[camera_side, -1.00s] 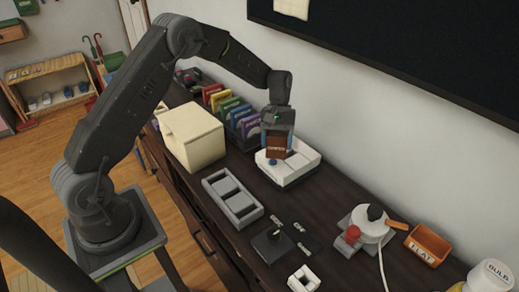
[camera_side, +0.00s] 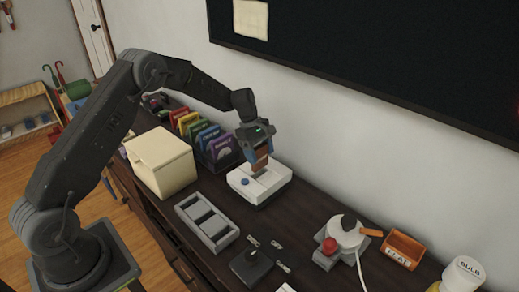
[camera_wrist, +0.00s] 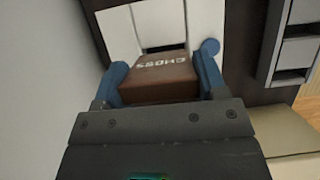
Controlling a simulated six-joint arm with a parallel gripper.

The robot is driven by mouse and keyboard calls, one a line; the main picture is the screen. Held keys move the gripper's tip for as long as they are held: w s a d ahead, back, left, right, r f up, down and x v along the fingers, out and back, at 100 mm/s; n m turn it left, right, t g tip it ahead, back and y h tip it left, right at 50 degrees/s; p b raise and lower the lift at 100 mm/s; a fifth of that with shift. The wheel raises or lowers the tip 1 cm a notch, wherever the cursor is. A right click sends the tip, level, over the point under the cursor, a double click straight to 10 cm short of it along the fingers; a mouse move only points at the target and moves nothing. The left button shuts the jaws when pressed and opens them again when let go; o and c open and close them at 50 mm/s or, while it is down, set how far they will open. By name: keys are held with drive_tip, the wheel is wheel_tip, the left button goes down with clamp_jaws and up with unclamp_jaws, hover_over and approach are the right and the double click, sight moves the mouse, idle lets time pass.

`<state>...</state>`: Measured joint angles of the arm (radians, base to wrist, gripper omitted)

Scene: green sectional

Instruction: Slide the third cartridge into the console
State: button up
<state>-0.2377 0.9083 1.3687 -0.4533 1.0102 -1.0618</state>
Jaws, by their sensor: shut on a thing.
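My gripper (camera_side: 257,160) is shut on a brown cartridge (camera_side: 261,167) above the white console (camera_side: 268,186). In the wrist view the cartridge (camera_wrist: 158,76) sits between the blue fingers of my gripper (camera_wrist: 162,84), with pale lettering on its label. The console (camera_wrist: 201,22) lies beyond it, and its dark slot (camera_wrist: 165,48) shows just past the cartridge's edge. In the side view the cartridge's lower end is at the top of the console; I cannot tell whether it has entered the slot. A blue button (camera_side: 245,182) is on the console's front left.
A grey tray with compartments (camera_side: 233,235) is in front of the console. A cream box (camera_side: 165,185) and a rack of coloured sleeves (camera_side: 235,158) stand to the left. A joystick (camera_side: 251,263), a white device with a red knob (camera_side: 347,228) and an orange bin (camera_side: 421,253) are to the right.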

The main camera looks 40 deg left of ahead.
drive_tip(key=shift+f, duration=2.75)
drive_tip(key=shift+f, duration=0.1)
drive_tip(key=o, duration=1)
drive_tip(key=v, duration=1.4)
wheel_tip(320, 180, up, 8)
drive_tip(key=m+y, duration=0.1)
drive_tip(key=m, duration=0.2)
hover_over(260, 166)
drive_tip(key=s+a, duration=0.2)
drive_tip(key=s, duration=0.2)
drive_tip(key=s+d+r+m+t+y, duration=0.2)
drive_tip(key=s+d+r+m, duration=0.35)
drive_tip(key=s+r, duration=0.4)
drive_tip(key=s+d+f+m+t, duration=0.1)
drive_tip(key=s+m, duration=0.3)
drive_tip(key=s, duration=0.5)
drive_tip(key=s+d+f+m+t+y, duration=0.1)
drive_tip(key=s+m, duration=0.4)
drive_tip(key=s, duration=0.5)
drive_tip(key=shift+s+d+t, duration=0.15)
drive_tip(key=shift+d+t, duration=0.1)
drive_tip(key=shift+t, duration=0.55)
